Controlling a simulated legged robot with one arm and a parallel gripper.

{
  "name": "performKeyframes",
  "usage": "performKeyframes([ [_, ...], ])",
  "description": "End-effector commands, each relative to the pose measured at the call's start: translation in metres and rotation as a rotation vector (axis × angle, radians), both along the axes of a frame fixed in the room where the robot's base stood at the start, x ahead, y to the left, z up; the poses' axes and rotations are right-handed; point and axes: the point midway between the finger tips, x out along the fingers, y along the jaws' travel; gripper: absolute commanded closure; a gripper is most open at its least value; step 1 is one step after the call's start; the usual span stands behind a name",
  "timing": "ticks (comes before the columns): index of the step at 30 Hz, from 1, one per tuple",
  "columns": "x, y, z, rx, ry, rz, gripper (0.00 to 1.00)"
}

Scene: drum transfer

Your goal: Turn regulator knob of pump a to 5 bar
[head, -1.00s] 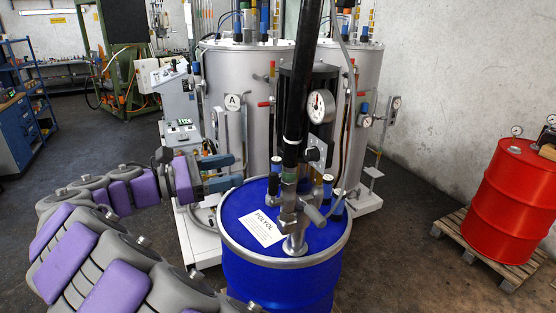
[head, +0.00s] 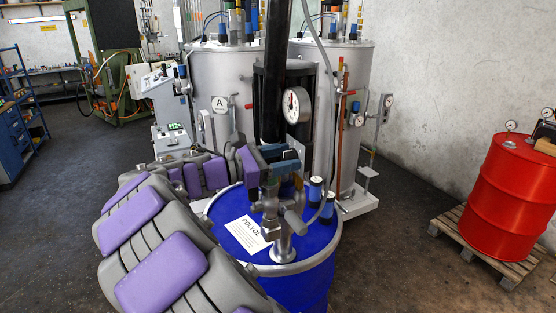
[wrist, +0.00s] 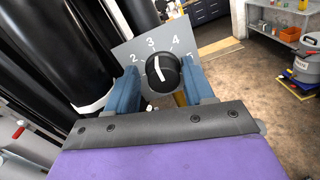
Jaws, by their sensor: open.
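The black regulator knob (wrist: 163,73) shows in the wrist view on a grey plate (wrist: 123,55) marked 2, 3, 4 and 5. Its white pointer line aims near the 3. My gripper (wrist: 164,84) is open, with one blue finger on each side of the knob. Whether the fingers touch it I cannot tell. In the head view my gripper (head: 280,160) is in front of the pump (head: 274,95) on the blue drum and hides the knob. The pump's round white gauge (head: 297,106) shows above the gripper; its reading is too small to tell.
The blue drum (head: 316,262) stands below my gripper. Grey tanks (head: 345,75) with pipes and hoses stand close behind the pump. A red drum (head: 514,190) on a pallet stands at the right. Floor between the drums is clear.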

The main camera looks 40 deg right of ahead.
Motion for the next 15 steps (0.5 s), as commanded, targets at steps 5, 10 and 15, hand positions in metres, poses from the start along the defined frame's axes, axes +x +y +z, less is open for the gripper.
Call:
performKeyframes([
  [5, 0.000, 0.008, 0.002, -0.009, 0.001, 0.000, 0.40],
  [10, 0.001, 0.015, 0.003, -0.014, 0.000, 0.003, 0.44],
  [15, 0.001, 0.015, 0.003, -0.013, 0.001, 0.003, 0.60],
])
